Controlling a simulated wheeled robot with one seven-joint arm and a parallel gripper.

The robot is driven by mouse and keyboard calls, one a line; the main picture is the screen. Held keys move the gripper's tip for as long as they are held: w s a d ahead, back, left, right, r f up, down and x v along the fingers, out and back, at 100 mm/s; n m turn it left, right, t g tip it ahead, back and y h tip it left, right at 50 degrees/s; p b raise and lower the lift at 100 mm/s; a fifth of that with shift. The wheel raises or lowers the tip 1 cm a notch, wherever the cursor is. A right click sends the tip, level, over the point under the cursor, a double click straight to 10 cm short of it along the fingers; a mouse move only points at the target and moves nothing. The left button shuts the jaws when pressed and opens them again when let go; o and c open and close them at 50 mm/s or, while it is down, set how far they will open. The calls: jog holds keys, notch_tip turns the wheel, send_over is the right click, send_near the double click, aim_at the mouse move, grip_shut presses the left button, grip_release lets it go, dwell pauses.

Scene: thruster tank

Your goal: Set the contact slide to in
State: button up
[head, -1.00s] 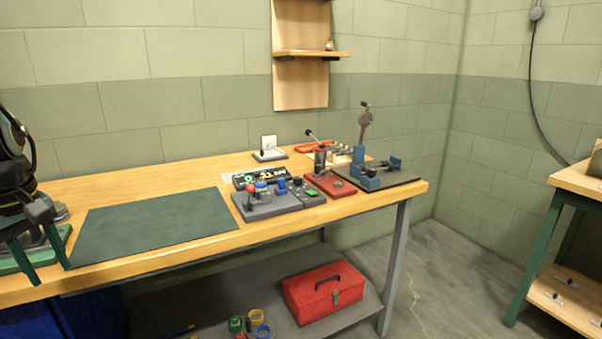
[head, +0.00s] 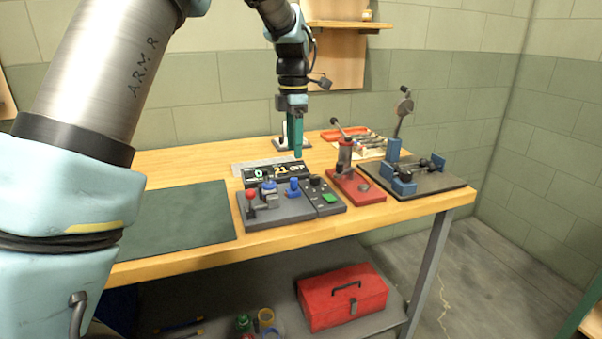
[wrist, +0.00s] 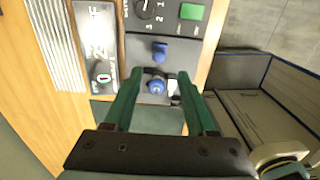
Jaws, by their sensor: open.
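The control box (head: 272,211) sits on the bench with a red-knobbed lever (head: 251,197), two blue controls, a black dial (head: 315,182) and a green button (head: 329,198). One blue control (head: 293,187) is upright; the other (head: 269,187) has a rounded top. I cannot tell which control is the contact slide, or read its setting. My gripper (head: 298,154) points down above the box's back edge, apart from it. In the wrist view, my gripper (wrist: 159,74) is open and empty, with the round blue knob (wrist: 156,86) and squarer blue control (wrist: 160,51) showing between its green fingers.
A lit display (head: 277,173) stands behind the box. A red-based lever press (head: 356,187) and a black-based blue fixture (head: 425,181) stand to the right. A green mat (head: 185,215) lies left, bare where seen. A red toolbox (head: 343,297) is on the lower shelf.

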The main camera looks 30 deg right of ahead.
aim_at(294, 178)
notch_tip(294, 178, down, 9)
jog(key=shift+a+p, duration=0.1)
jog(key=shift+p, duration=0.55)
grip_shut()
